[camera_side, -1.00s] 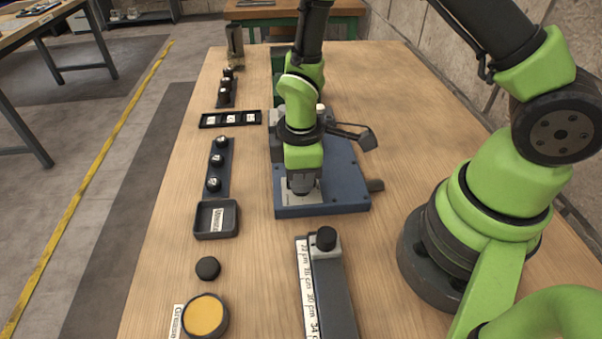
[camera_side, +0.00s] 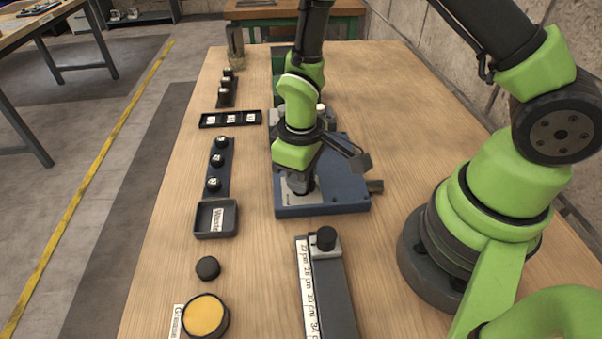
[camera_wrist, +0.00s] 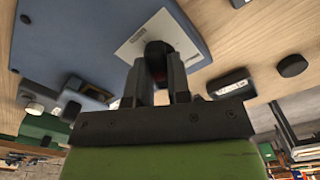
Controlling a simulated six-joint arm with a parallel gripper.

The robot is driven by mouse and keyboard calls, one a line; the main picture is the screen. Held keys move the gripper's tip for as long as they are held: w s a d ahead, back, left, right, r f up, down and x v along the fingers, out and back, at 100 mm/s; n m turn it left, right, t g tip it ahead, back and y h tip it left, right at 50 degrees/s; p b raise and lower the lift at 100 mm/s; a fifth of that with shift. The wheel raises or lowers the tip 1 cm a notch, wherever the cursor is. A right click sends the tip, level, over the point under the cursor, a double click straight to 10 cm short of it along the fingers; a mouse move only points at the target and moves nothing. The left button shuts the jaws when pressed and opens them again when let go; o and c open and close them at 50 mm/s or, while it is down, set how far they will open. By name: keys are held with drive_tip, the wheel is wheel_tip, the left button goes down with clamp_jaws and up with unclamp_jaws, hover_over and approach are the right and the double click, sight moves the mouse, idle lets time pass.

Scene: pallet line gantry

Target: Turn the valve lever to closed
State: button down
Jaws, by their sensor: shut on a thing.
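The blue valve block (camera_side: 345,185) lies on the wooden table, with a pale label plate (camera_side: 283,192) at its front left; the plate also shows in the wrist view (camera_wrist: 133,48). My gripper (camera_side: 299,184) points down over that plate. In the wrist view my gripper (camera_wrist: 157,72) has its two fingers closed around a dark knob-like piece, the valve lever (camera_wrist: 157,50). The fingers hide most of the lever, so its exact angle and any markings on the plate cannot be read.
A tray labelled Waste (camera_side: 232,219), a black puck (camera_side: 208,268) and a round yellow-topped tin (camera_side: 204,316) stand at left. A long gauge bar with a black knob (camera_side: 326,238) lies in front. Racks of black knobs (camera_side: 217,160) line the left edge.

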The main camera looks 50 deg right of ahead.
drive_tip(key=m, duration=1.1)
drive_tip(key=shift+m, duration=0.3)
idle(0.4)
drive_tip(key=c, duration=1.1)
unclamp_jaws()
drive_tip(key=shift+o, duration=0.2)
wheel_tip(320, 180, up, 10)
